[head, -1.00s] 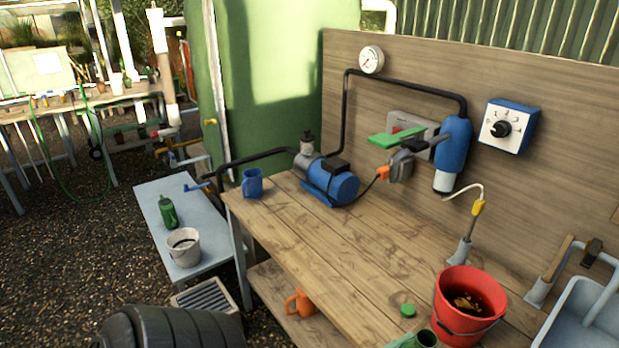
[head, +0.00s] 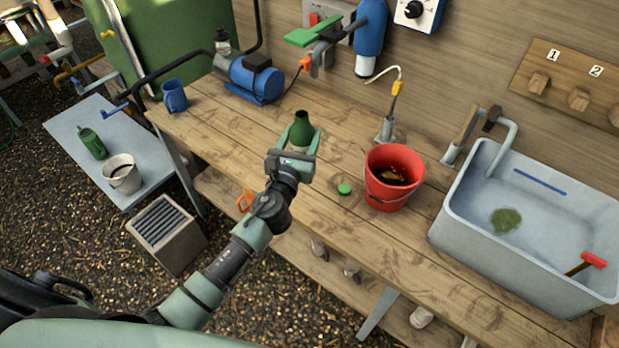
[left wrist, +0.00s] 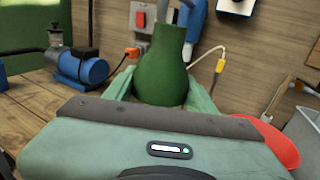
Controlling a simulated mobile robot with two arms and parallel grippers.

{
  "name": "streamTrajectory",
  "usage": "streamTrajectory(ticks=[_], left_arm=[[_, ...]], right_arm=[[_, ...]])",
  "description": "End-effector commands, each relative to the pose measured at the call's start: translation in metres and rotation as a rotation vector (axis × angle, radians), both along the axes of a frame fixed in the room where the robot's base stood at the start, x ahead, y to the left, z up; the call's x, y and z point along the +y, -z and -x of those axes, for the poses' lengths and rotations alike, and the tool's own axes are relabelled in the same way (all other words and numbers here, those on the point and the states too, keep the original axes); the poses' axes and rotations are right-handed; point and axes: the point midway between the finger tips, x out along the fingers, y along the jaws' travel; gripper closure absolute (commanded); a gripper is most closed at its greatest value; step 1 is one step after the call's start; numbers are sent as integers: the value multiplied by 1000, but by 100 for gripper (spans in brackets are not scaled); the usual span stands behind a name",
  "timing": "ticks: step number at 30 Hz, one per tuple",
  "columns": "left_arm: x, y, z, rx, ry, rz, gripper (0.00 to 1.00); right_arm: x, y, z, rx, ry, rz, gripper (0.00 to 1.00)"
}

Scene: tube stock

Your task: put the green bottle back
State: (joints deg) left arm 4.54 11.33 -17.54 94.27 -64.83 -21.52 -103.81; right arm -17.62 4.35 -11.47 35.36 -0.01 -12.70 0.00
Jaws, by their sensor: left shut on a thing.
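A green bottle (head: 303,131) with an open neck is held upright in my left gripper (head: 296,151), which is shut on its body. My right gripper is not in view.
A green cap (head: 345,188) lies on the bench (head: 240,140) beside the red bucket (head: 390,185). A blue pump (head: 255,80) and blue mug (head: 174,96) stand at the left. A sink (head: 540,230) is at the right. A white bucket (head: 122,174) is on the side table.

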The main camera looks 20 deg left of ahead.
Motion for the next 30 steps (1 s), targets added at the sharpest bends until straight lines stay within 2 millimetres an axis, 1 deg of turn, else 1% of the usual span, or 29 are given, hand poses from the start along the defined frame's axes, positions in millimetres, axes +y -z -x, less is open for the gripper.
streamTrajectory(ticks=[1, 3, 7, 8, 10, 11, 14, 15, 17, 18, 24, 27, 30], left_arm=[[-1, -14, -16, -5, 0, 1, 100], [-3, -21, -31, -4, 2, 1, 100], [-4, -27, -48, -1, 4, -1, 100], [-4, -27, -50, -2, 4, -1, 100], [-5, -20, -53, -1, 5, 0, 100], [-5, -15, -53, 0, 4, 0, 100], [-5, 10, -53, 3, 4, 1, 100], [-5, 22, -53, 2, 4, 1, 100], [-5, 38, -53, 3, 4, 2, 100], [-5, 49, -53, 2, 5, 1, 100], [-5, 97, -53, 0, 5, 0, 100], [-4, 114, -53, -1, 5, -1, 100], [-4, 124, -53, -1, 5, -2, 100]], right_arm=[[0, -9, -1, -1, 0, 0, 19], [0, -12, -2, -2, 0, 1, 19], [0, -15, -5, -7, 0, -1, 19], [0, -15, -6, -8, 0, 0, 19], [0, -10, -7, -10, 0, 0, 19], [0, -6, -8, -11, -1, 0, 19], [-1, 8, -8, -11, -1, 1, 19], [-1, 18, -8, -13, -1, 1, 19], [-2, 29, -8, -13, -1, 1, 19], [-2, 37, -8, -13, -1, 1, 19], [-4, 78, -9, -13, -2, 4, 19], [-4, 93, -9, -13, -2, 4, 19], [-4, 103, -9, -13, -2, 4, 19]])
